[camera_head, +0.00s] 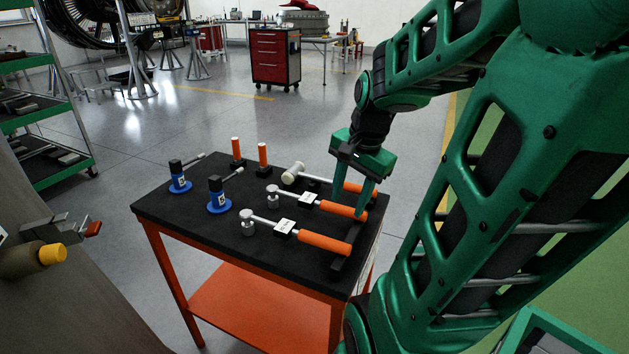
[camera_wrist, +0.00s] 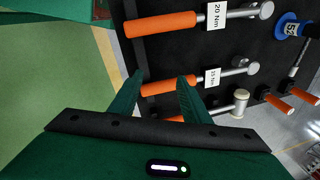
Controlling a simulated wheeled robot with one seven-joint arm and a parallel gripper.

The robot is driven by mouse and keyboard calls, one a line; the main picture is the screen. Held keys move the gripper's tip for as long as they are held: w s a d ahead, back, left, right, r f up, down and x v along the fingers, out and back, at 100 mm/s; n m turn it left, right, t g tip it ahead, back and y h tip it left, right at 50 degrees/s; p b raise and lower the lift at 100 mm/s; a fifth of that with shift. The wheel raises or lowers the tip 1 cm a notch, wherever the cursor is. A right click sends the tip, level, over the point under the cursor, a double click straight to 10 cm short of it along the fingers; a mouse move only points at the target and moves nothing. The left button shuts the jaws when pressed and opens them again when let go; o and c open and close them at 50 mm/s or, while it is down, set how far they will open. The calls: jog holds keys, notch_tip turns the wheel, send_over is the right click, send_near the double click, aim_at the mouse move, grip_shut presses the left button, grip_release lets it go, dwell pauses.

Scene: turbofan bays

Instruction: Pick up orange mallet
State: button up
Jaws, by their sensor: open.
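The orange mallet has a pale cylindrical head (camera_head: 293,173) and an orange handle (camera_head: 355,188). It lies at the far side of a row of tools on the black-topped cart (camera_head: 165,207). In the wrist view the mallet head (camera_wrist: 239,103) shows beyond the right finger, and its handle is mostly hidden by my gripper. My gripper (camera_head: 364,202) is open and empty over the handle ends. In the wrist view its fingertips (camera_wrist: 161,75) straddle the orange handle of the middle 15 Nm torque wrench (camera_wrist: 168,87). I cannot tell whether they touch it.
A second torque wrench, marked 20 Nm (camera_wrist: 160,23), lies at the near side (camera_head: 325,243). Two blue-based tools (camera_head: 219,203) (camera_head: 180,184) and two upright orange-handled tools (camera_head: 237,150) (camera_head: 263,156) stand farther left. The cart's front left top is clear.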

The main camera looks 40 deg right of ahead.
jog(key=w+d+m+t, duration=0.2)
jog(key=w+d+m, duration=0.3)
jog(key=d+m, duration=0.25)
jog(key=m+t, duration=0.1)
jog(key=m, duration=0.6)
send_near(346, 183)
jog(key=shift+n+h, duration=0.25)
jog(key=shift+h, duration=0.05)
jog(key=x, duration=0.4)
jog(key=shift+f, duration=0.15)
jog(key=shift+x, duration=2.6)
jog(key=shift+a, duration=0.2)
jog(key=shift+c, duration=0.3)
grip_shut()
